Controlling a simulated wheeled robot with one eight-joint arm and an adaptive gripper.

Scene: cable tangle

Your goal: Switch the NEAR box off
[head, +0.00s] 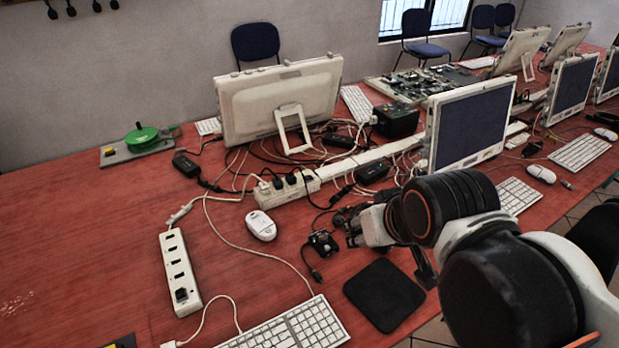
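No box is clearly labelled as the near box. A grey board with a green disc and a yellow part (138,144) lies at the far left of the table. The edge of a dark thing with a yellow patch (124,342) shows at the bottom left, mostly cut off by the frame. A white power strip (174,264) with a black switch-like part at its near end lies on the left half of the table. My gripper (345,222) is over the middle of the table, right of the white mouse, apart from these. Its fingers are small and dark against cables, so their opening is unclear.
A white mouse (261,225), a keyboard (290,326) and a black pad (384,294) lie in front. Tangled cables and another socket strip (287,190) lie below a monitor (279,99). The red table (75,235) is clear at left.

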